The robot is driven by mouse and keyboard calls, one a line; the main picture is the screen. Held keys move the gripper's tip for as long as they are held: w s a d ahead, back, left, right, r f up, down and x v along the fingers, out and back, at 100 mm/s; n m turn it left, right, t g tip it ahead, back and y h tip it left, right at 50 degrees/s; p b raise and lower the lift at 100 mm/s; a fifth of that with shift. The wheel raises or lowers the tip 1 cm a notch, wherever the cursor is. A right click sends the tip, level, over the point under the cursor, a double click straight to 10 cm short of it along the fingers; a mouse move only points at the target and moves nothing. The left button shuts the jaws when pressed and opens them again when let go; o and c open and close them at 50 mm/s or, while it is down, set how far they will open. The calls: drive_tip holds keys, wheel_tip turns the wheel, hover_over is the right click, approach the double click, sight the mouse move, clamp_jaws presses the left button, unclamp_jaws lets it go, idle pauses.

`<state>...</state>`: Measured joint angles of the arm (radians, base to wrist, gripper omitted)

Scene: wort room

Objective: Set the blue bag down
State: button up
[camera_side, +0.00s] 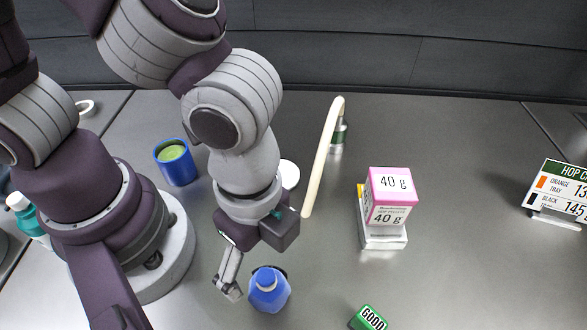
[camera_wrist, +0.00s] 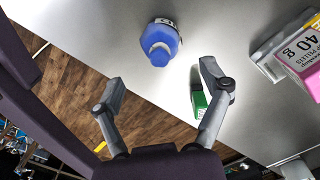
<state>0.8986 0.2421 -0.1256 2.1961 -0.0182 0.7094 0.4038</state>
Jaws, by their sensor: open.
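The blue bag (camera_side: 266,293), a rounded body with a narrow neck, stands upright on the grey bench in the side view, low in the middle. In the wrist view the blue bag (camera_wrist: 160,44) is at the top centre, with part of a white label showing behind it. My gripper (camera_side: 230,284) is just left of the bag in the side view. In the wrist view my gripper (camera_wrist: 162,88) has its fingers spread wide with nothing between them. The bag lies ahead of the fingertips and appears apart from them.
A green GOOD block (camera_side: 369,318) lies right of the bag. A blue cup (camera_side: 177,170), a cream curved rod (camera_side: 322,158) and a sign (camera_side: 558,188) stand farther off. The bench edge shows in the wrist view.

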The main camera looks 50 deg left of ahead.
sight(269, 268)
drive_tip(key=r, duration=0.2)
drive_tip(key=w+r, duration=0.1)
drive_tip(key=shift+a+r+n, duration=0.35)
drive_tip(key=shift+n, duration=0.05)
drive_tip(key=w+a+r+n+t, duration=0.2)
drive_tip(key=a+r+n+t, duration=0.1)
drive_tip(key=a+n, duration=0.4)
drive_tip(key=w+a+r+n+t, duration=0.2)
drive_tip(key=a+r+n, duration=0.2)
drive_tip(key=a+n, duration=0.4)
drive_tip(key=shift+w+a+r+t, duration=0.3)
drive_tip(key=shift+a+r+t, duration=0.1)
drive_tip(key=shift+a, duration=0.65)
